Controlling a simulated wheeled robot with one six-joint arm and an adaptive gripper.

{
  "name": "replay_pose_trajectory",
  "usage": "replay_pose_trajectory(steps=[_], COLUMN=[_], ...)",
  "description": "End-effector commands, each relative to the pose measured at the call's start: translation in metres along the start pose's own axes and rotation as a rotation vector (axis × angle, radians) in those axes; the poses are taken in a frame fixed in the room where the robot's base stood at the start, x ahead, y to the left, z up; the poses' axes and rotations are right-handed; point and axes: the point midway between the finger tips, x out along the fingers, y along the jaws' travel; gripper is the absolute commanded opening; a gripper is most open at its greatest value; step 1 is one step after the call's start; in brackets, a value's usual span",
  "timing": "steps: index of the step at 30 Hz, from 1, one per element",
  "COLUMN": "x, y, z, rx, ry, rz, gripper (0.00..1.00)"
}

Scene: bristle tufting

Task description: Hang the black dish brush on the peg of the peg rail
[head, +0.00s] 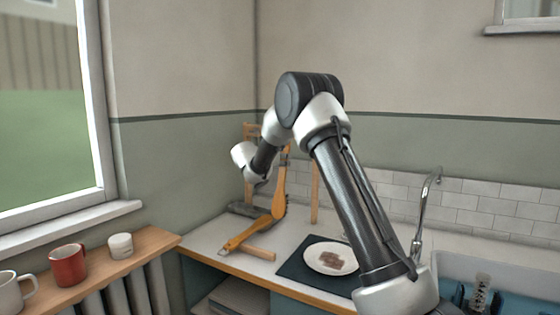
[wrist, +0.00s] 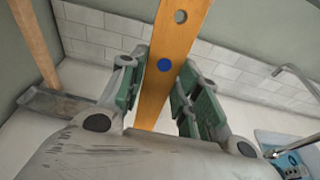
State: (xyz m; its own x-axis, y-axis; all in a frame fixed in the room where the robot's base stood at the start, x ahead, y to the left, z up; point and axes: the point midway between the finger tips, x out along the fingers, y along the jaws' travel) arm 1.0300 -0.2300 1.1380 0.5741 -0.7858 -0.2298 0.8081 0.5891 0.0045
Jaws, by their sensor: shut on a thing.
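My gripper (wrist: 160,95) has its green-padded fingers on both sides of an orange wooden handle, which I take to be the dish brush's (wrist: 172,45). The handle has a round hole near its upper end and a blue dot between the fingers. In the head view the brush (head: 281,185) stands roughly upright over the counter; I cannot make out its black bristles. My gripper is mostly hidden by my wrist there. The peg rail (head: 250,128) is a wooden frame at the back corner, partly behind my arm; its peg is not discernible. A wooden post (wrist: 35,42) shows at upper left.
A grey tray (wrist: 65,103) lies by the post. A wooden-handled tool (head: 243,234) and a short stick (head: 259,253) lie on the counter. A plate (head: 318,258) with brown pieces sits on a dark mat (head: 291,267). A tap (head: 424,205) and sink are at right.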

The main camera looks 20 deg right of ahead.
Motion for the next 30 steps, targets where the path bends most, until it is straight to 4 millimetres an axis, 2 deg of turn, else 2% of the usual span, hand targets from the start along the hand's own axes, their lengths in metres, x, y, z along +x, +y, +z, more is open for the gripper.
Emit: replay_pose_trajectory(steps=[8,30], x=[0.007,0.063], y=[0.006,0.008], z=[0.002,0.007], rx=[-0.005,-0.004], ry=[-0.016,-0.016], rz=[0.032,0.030], gripper=[0.04,0.04])
